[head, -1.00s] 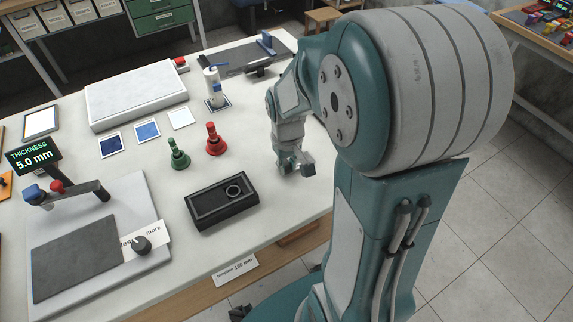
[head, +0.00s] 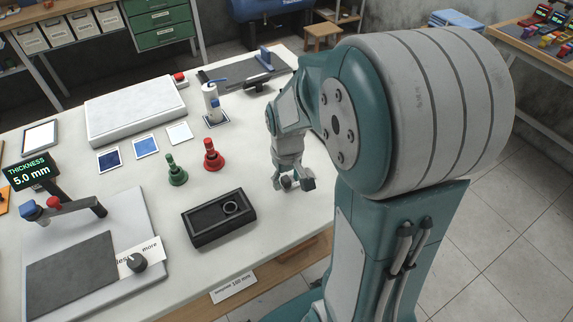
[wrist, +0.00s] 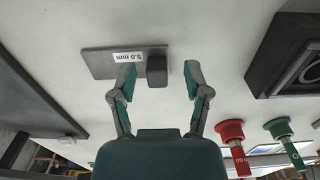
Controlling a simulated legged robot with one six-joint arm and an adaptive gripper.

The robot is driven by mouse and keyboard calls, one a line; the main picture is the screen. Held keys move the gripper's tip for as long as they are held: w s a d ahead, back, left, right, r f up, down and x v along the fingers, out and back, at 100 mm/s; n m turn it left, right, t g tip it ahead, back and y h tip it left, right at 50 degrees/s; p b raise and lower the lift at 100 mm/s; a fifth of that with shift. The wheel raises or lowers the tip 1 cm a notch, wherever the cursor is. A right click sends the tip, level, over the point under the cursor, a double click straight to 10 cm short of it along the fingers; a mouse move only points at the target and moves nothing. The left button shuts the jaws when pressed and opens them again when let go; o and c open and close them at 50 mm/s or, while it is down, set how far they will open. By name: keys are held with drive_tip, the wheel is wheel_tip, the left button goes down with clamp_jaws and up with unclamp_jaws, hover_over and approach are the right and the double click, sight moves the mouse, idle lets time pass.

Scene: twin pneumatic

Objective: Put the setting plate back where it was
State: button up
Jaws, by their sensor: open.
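The setting plate (wrist: 100,63) is a flat grey plate with a "5.0 mm" label and a dark upright block-shaped grip (wrist: 157,68). In the wrist view it lies on the pale table top. My gripper (wrist: 158,64) is open, with one finger on each side of the grip and a gap showing on both sides. The left finger overlaps the plate in the picture; I cannot tell whether it touches. In the head view my gripper (head: 294,184) is low over the table's right part, and the plate is mostly hidden there.
A black tray with a ring (head: 219,220) stands left of my gripper. Red (head: 212,156) and green (head: 176,171) handled pieces stand behind it. A thickness gauge reading 5.0 mm (head: 31,172) is at the far left. The table's front edge is close.

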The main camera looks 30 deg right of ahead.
wheel_tip(320, 180, up, 11)
drive_tip(key=s+a+r+t, duration=0.5)
drive_tip(key=s+a, duration=0.2)
drive_tip(key=s, duration=0.4)
drive_tip(key=shift+s+a+r+t, duration=0.2)
drive_tip(key=shift+s+a+t, duration=0.05)
drive_tip(key=shift+a+t, duration=0.05)
idle(1.0)
